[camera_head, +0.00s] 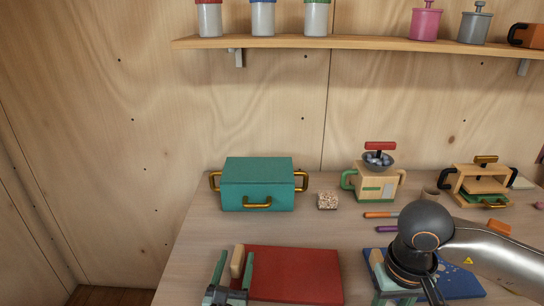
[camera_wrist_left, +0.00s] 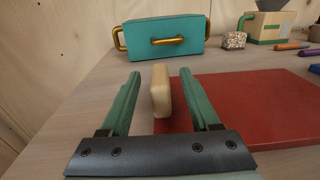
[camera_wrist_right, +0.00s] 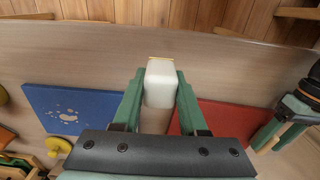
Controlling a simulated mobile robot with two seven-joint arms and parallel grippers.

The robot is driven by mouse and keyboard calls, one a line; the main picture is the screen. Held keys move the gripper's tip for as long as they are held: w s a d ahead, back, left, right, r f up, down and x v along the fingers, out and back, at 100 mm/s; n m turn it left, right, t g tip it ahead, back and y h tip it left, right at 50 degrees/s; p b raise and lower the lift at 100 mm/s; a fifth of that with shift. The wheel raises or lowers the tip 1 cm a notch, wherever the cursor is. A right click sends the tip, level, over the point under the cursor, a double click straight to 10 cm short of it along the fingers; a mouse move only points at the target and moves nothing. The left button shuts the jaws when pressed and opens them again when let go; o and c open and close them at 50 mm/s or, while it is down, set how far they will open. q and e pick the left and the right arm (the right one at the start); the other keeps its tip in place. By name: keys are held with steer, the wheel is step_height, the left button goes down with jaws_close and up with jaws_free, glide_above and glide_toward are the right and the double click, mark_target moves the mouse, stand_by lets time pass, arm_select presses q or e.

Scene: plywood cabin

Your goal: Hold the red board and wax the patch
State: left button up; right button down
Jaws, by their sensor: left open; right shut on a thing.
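The red board (camera_head: 295,274) lies flat on the table at front centre; it also shows in the left wrist view (camera_wrist_left: 245,105). An upright cream block (camera_wrist_left: 161,90) stands at its left edge; I cannot tell whether it is fixed to it. My left gripper (camera_head: 236,262) is open, its fingers on either side of this block, with a gap visible. My right gripper (camera_wrist_right: 160,88) is shut on a white block (camera_wrist_right: 160,84) near the blue board (camera_head: 465,283). That board bears a patch of pale spots (camera_wrist_right: 66,112). My right arm hides part of the blue board.
A teal box (camera_head: 257,184) with brass handles stands behind the red board. A speckled cube (camera_head: 327,201), a cream grinder-like device (camera_head: 376,184) and coloured sticks (camera_head: 380,215) stand or lie to its right. A shelf (camera_head: 380,43) with jars runs above. Table between the boards is clear.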

arm_select(q)
steer(key=shift+w+d, duration=0.1)
steer(key=shift+w, duration=0.8)
steer(key=shift+c, duration=0.4)
jaws_close()
